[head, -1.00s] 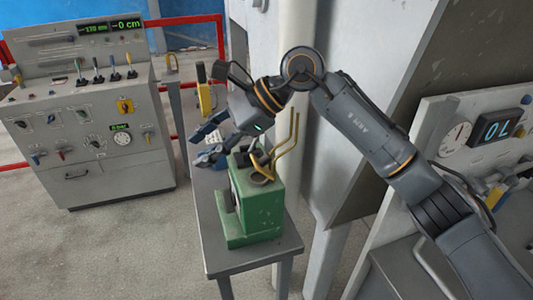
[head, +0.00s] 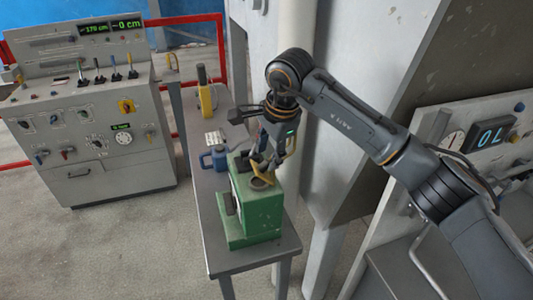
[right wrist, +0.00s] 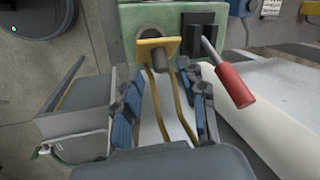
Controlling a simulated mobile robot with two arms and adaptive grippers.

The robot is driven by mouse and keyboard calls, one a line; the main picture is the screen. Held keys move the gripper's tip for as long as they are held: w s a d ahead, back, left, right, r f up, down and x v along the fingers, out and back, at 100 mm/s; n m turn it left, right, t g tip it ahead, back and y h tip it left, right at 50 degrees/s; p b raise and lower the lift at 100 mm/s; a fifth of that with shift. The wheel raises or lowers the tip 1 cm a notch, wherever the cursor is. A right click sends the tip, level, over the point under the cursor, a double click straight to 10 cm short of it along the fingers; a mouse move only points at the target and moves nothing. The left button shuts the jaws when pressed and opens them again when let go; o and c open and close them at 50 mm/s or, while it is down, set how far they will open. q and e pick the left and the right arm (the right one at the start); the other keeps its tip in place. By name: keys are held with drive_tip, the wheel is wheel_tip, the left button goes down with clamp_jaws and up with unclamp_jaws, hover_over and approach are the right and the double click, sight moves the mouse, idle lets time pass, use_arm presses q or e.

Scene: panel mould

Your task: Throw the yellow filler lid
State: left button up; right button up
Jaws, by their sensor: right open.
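The yellow filler lid (right wrist: 158,46) is a small plate with two long bent yellow rods, on top of the green box (head: 262,217). In the right wrist view the plate lies beside the box's round opening (right wrist: 149,33), and the rods run back between my fingers. In the head view my gripper partly covers the lid (head: 262,182). My right gripper (right wrist: 166,82) is open, with its blue-padded fingers on either side of the rods. It also shows above the box in the head view (head: 264,163). My left gripper is not in view.
The box stands on a narrow grey table (head: 231,257). Behind it are a blue jug (head: 216,159) and a yellow device (head: 206,98). A red-handled lever (right wrist: 236,87) stands close by a finger. A control console (head: 95,135) is at left; a wall and pipe are behind my arm.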

sight(266, 162)
drive_tip(key=shift+p+x, duration=0.4)
drive_tip(key=shift+x, duration=1.3)
clamp_jaws()
